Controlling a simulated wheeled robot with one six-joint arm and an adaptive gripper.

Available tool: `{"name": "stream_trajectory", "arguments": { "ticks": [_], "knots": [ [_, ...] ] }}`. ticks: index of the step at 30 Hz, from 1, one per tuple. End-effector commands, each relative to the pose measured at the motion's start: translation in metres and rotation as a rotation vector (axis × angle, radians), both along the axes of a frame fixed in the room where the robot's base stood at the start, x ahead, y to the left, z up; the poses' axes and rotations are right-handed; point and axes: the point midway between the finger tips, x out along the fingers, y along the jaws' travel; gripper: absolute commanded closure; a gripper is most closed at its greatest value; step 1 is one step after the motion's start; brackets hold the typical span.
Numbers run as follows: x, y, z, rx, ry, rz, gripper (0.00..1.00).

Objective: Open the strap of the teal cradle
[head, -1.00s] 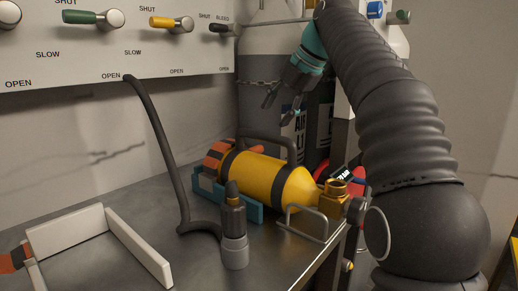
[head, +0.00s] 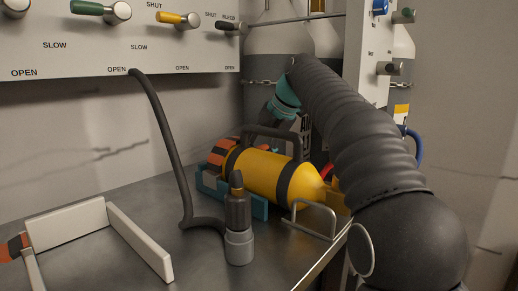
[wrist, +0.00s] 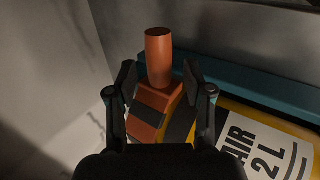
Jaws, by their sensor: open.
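The teal cradle (head: 259,208) stands on the bench and holds a yellow cylinder (head: 262,176) lying on its side. An orange strap with dark bands (head: 222,157) lies across the cylinder's left end. In the wrist view the strap (wrist: 146,123) bears an upright orange round grip (wrist: 158,55); the teal cradle wall (wrist: 245,80) runs behind. My gripper (wrist: 160,80) is open, with one finger on each side of the grip in the picture. Contact cannot be told. In the head view my gripper (head: 268,122) is above and behind the cylinder, its fingertips hard to make out.
A dark nozzle with a grey base (head: 239,225) and hose (head: 160,130) stand in front of the cradle. A valve panel (head: 100,50) hangs above. A wire loop (head: 312,220) is by the cylinder's right end.

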Motion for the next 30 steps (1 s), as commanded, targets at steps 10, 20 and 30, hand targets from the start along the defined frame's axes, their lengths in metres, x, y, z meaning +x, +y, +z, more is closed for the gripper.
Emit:
{"name": "stream_trajectory", "arguments": {
  "ticks": [10, 20, 30],
  "knots": [
    [0.0, 0.0, 0.0, 0.0, 0.0, 0.0, 0.78],
    [0.0, 0.0, 0.0, -0.001, -0.001, 0.0, 1.0],
    [-0.004, 0.003, 0.015, -0.062, -0.081, 0.002, 1.0]
  ]
}}
